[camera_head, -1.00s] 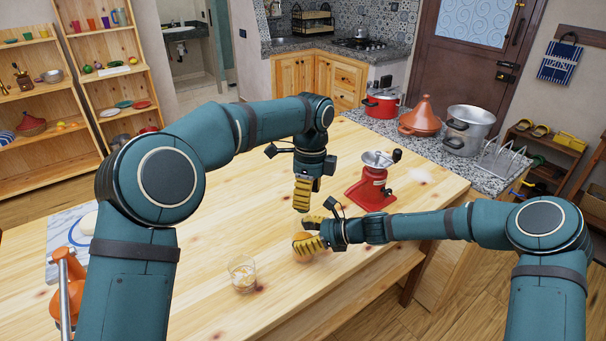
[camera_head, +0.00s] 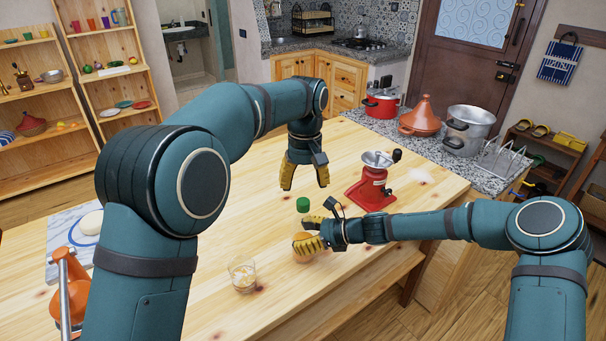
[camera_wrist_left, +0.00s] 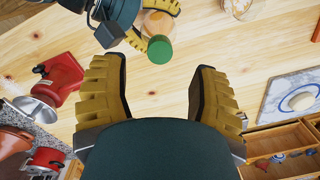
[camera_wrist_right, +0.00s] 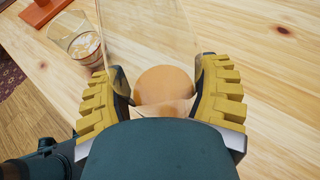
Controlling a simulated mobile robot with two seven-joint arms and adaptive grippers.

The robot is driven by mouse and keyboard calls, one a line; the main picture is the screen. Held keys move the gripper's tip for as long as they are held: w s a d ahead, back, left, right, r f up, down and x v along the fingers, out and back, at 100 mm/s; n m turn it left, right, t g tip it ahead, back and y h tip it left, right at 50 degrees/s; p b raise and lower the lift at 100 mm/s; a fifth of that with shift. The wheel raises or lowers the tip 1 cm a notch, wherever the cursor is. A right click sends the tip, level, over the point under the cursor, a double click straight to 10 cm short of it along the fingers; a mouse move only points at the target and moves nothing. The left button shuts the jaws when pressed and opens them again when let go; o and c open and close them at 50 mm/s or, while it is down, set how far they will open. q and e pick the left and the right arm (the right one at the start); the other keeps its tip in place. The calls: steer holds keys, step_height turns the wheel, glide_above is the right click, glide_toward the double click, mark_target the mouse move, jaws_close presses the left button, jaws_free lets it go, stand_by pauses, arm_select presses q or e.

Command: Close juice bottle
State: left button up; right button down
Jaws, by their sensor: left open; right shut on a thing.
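The juice bottle (camera_head: 302,257) is clear with orange juice low inside and stands upright on the wooden table. Its green cap (camera_head: 303,204) sits at the top of the bottle; from here I cannot tell how tightly it is seated. The cap also shows in the left wrist view (camera_wrist_left: 160,49). My right gripper (camera_head: 308,234) is shut on the bottle's body from the side, and the right wrist view shows its fingers on both sides of the clear wall (camera_wrist_right: 163,60). My left gripper (camera_head: 305,184) is open and empty, pointing down just above the cap, apart from it.
A glass with a drink (camera_head: 242,273) stands left of the bottle. A red grinder (camera_head: 371,188) stands to the right, behind my right forearm. A marble board with a white round item (camera_head: 91,222) lies at the far left. The table between is clear.

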mark_target(303, 201)
arm_select(q)
steer(key=n, duration=0.1)
steer(key=r+n, duration=0.1)
steer(key=n, duration=0.3)
steer(key=shift+w+a+r, duration=0.15)
steer(key=shift+r, duration=0.1)
steer(key=shift+f, duration=4.05)
jaws_close()
